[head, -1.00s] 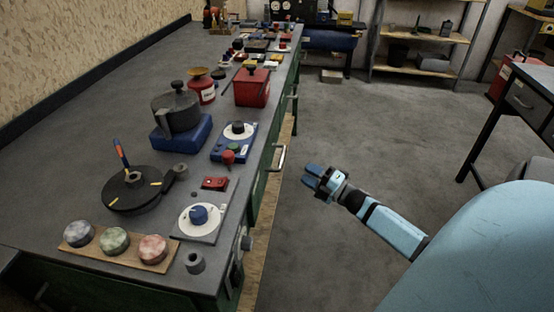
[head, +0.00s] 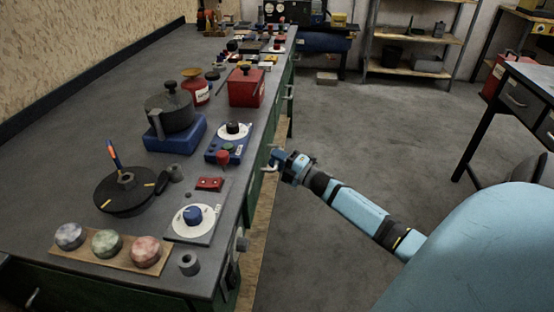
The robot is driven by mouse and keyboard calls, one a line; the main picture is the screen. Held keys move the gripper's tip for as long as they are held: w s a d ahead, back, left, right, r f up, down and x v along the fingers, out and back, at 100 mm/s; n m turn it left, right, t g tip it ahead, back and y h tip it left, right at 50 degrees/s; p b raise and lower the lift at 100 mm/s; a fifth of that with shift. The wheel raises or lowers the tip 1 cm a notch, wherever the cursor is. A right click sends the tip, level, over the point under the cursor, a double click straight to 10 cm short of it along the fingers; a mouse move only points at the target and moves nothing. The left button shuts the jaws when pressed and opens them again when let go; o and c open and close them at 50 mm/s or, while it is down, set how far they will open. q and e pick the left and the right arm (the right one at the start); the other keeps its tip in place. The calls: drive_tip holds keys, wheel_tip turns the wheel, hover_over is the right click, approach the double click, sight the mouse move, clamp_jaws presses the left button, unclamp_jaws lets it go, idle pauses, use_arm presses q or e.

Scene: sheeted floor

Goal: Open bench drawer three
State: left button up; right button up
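A long green bench with a grey top (head: 60,195) runs away from me on the left, and its right side carries bar handles. My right gripper (head: 277,163), blue and black, is at the nearer bar handle (head: 268,168) on that side. Its fingertips overlap the handle in the picture; I cannot tell whether they have closed on it. The drawer front behind this handle is seen edge-on, and no drawer stands out from the bench. A farther handle (head: 289,92) shows beyond it. I can read no drawer number. My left gripper is not in view.
The bench top holds a red box (head: 246,87), a dark pot (head: 170,110), a black turntable (head: 125,192) and a board with three round stones (head: 106,244). The grey floor (head: 340,130) right of the bench is clear. A desk (head: 520,95) stands at right.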

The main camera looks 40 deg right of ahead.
clamp_jaws()
use_arm(q)
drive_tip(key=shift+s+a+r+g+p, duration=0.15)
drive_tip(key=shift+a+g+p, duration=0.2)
drive_tip(key=shift+p, duration=1.85)
use_arm(e)
drive_tip(key=s+d, duration=1.5)
drive_tip(key=s, duration=0.4)
drive_tip(key=shift+s+d, duration=0.35)
drive_tip(key=shift+d, duration=0.05)
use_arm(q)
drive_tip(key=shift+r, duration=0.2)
use_arm(e)
drive_tip(key=shift+o, duration=1.8)
unclamp_jaws()
